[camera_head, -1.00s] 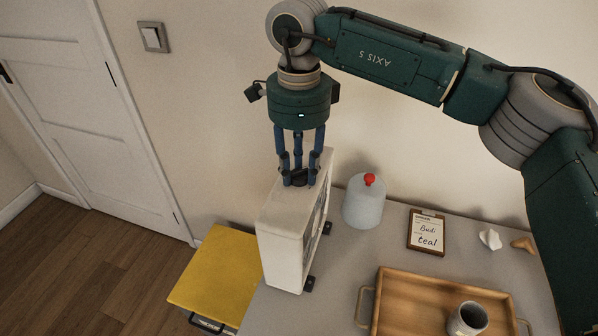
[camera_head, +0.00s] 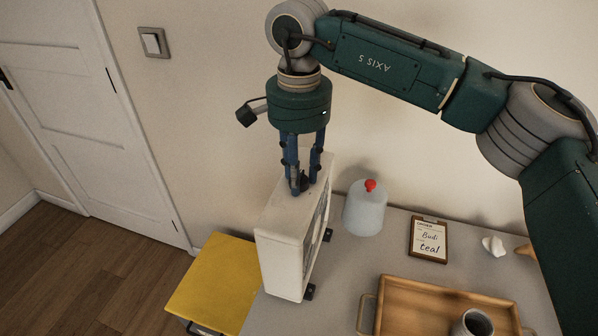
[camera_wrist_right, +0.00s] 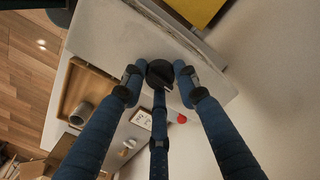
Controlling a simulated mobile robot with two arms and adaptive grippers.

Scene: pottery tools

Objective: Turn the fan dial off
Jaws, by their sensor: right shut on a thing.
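The white box fan (camera_head: 283,240) stands upright on the grey table. Its dark dial (camera_head: 304,183) is on its top face, partly hidden by fingers. My right gripper (camera_head: 303,186) reaches down from above and is shut on the dial. In the right wrist view the round black dial (camera_wrist_right: 160,73) sits between the fingertips of the right gripper (camera_wrist_right: 160,80), with a small pale mark on its edge. My left gripper is in neither view.
A translucent jug with a red cap (camera_head: 365,208), a clipboard (camera_head: 428,238) and a wooden tray (camera_head: 400,284) with a grey mug (camera_head: 474,323) are on the table right of the fan. A yellow-topped stool (camera_head: 215,280) stands at left. A wall switch (camera_head: 153,42) is by the door.

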